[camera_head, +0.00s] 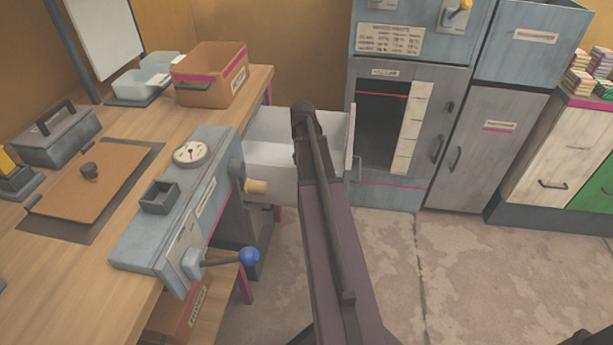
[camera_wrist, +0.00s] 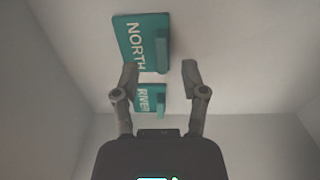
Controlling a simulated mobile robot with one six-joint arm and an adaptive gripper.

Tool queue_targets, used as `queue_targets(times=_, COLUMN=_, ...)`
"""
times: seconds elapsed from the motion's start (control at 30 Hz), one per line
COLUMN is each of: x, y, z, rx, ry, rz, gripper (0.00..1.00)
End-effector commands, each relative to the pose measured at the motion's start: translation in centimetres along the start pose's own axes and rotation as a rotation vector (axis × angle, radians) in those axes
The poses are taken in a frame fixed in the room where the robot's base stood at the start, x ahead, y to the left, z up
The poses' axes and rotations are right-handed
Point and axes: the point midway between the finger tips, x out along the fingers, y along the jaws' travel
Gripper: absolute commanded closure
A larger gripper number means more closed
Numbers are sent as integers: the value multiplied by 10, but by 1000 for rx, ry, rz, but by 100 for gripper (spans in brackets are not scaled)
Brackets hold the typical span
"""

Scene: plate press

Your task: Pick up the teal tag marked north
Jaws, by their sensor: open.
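A teal tag marked NORTH (camera_wrist: 130,42) lies on the pale floor of a white bin in the wrist view, with a raised teal grip bar (camera_wrist: 163,50) along its right side. A second, smaller-looking teal tag marked RIVER (camera_wrist: 144,97) lies nearer, partly behind my left finger. My gripper (camera_wrist: 160,72) is open, and its fingers appear on either side of the NORTH tag's bar in the picture. I cannot tell how far above it they are. In the head view my arm covers part of the white bin (camera_head: 270,124), and the tags and gripper are hidden.
The bin's walls (camera_wrist: 35,80) surround the tags. Left of the bin is a wooden bench (camera_head: 120,118) with a grey gauge box (camera_head: 205,180) and a blue-knobbed lever (camera_head: 249,257). Grey cabinets (camera_head: 490,135) stand behind and right. The floor (camera_head: 480,270) at front right is clear.

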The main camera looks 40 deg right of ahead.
Motion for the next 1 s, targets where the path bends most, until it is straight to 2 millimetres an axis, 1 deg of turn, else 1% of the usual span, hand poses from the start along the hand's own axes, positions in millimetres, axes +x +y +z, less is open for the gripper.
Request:
queue_targets(times=0.03, x=8, y=0, z=0, rx=0, ry=0, rz=0, gripper=44)
queue_targets(times=0.1, x=14, y=-1, z=0, rx=0, ry=0, rz=0, gripper=44)
queue_targets(times=0.4, x=31, y=-1, z=0, rx=1, ry=0, rz=0, gripper=44)
queue_targets(times=1.0, x=32, y=0, z=0, rx=1, ry=0, rz=0, gripper=44)
